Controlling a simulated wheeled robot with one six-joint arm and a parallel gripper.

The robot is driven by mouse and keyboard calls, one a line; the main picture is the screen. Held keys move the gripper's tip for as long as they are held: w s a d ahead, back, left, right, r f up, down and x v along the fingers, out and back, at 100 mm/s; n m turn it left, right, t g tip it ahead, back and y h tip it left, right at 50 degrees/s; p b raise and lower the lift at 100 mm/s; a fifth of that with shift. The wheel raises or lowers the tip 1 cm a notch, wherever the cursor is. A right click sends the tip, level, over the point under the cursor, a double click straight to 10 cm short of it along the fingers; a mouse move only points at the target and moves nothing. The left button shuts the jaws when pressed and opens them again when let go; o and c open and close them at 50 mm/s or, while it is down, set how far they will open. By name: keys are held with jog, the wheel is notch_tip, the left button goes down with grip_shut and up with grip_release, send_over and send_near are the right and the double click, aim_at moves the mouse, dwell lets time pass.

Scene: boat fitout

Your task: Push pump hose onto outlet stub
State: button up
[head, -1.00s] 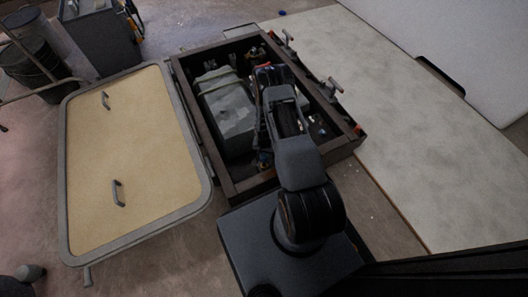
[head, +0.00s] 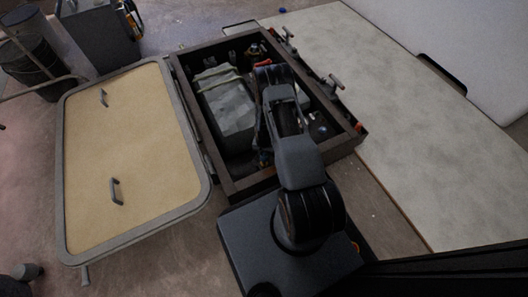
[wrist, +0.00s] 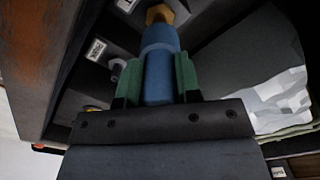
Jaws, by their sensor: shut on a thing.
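My gripper (wrist: 158,80) is shut on a blue hose (wrist: 160,62), with a green finger pad on each side of it. The hose points away from me toward a brass-coloured stub (wrist: 160,14) at the top of the wrist view. The hose end meets the stub in the picture; I cannot tell how far it is over it. In the head view my arm reaches into an open dark-framed compartment (head: 222,183) and hides the gripper, hose and stub.
A grey box (head: 226,108) fills the compartment's left side; its pale surface (wrist: 262,65) lies right of the hose in the wrist view. White labels (wrist: 96,49) mark the dark wall. A tan hatch panel (head: 140,165) lies left, a pale board (head: 400,110) right.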

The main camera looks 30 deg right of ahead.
aim_at(264, 157)
jog(key=shift+f+b, duration=1.3)
jog(key=shift+f, duration=1.2)
jog(key=o, duration=1)
jog(key=shift+o, duration=0.2)
jog(key=shift+r, duration=0.1)
notch_tip(264, 157, up, 14)
jog(key=p, duration=0.6)
